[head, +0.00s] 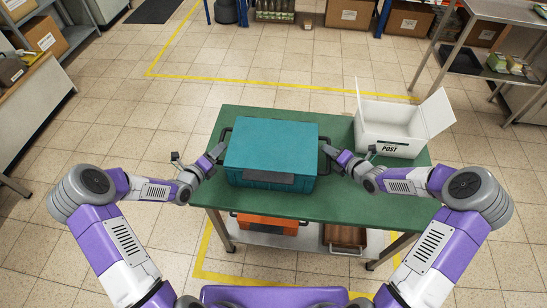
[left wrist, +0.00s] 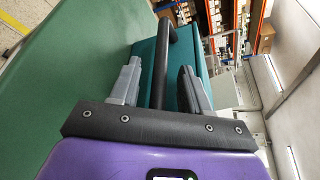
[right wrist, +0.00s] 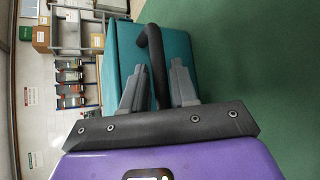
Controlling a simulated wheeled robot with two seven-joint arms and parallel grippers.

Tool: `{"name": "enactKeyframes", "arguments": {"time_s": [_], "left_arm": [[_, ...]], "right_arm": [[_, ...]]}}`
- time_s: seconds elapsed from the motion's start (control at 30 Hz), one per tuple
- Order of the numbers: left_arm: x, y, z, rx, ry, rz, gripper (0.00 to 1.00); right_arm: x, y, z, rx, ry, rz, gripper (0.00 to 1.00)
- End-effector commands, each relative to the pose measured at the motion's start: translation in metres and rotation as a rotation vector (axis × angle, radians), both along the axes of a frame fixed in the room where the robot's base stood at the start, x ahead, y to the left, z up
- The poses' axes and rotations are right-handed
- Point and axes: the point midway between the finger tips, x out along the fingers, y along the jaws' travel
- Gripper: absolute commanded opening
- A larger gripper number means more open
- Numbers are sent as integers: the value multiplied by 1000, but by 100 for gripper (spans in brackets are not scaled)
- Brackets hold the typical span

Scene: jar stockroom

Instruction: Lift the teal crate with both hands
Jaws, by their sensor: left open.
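The teal crate (head: 270,140) sits closed on the green table (head: 340,195), with a dark handle at each end. My left gripper (head: 220,153) is at its left end. In the left wrist view the open fingers stand on either side of the black handle (left wrist: 162,55), with gaps showing. My right gripper (head: 331,152) is at the right end. In the right wrist view its fingers stand apart on either side of the other handle (right wrist: 155,55), with gaps showing. The crate's far side and underside are hidden.
A white open-flapped box (head: 390,130) marked POST stands on the table just right of the crate. An orange case (head: 267,224) and a brown wooden box (head: 345,238) are on the lower shelf. Floor behind the table is clear.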

Motion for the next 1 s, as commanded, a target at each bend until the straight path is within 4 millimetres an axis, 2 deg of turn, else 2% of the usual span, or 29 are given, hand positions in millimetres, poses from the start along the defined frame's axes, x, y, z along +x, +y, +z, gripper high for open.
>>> {"name": "enactKeyframes", "arguments": {"time_s": [0.13,0.4,0.47,0.6,0.7,1.0], "left_arm": [[8,-4,-2,0,1,1,46],[8,-4,-2,0,1,1,46],[8,-4,-2,0,1,1,39],[8,-4,-2,0,1,1,17],[8,-4,-2,0,1,1,2],[8,-4,-2,0,1,2,0]], "right_arm": [[7,5,-3,1,0,0,28],[7,5,-4,1,-1,0,28],[7,5,-3,1,0,0,20],[7,5,-3,1,0,0,0],[7,5,-3,1,0,0,0],[7,5,-3,1,0,0,0]]}}
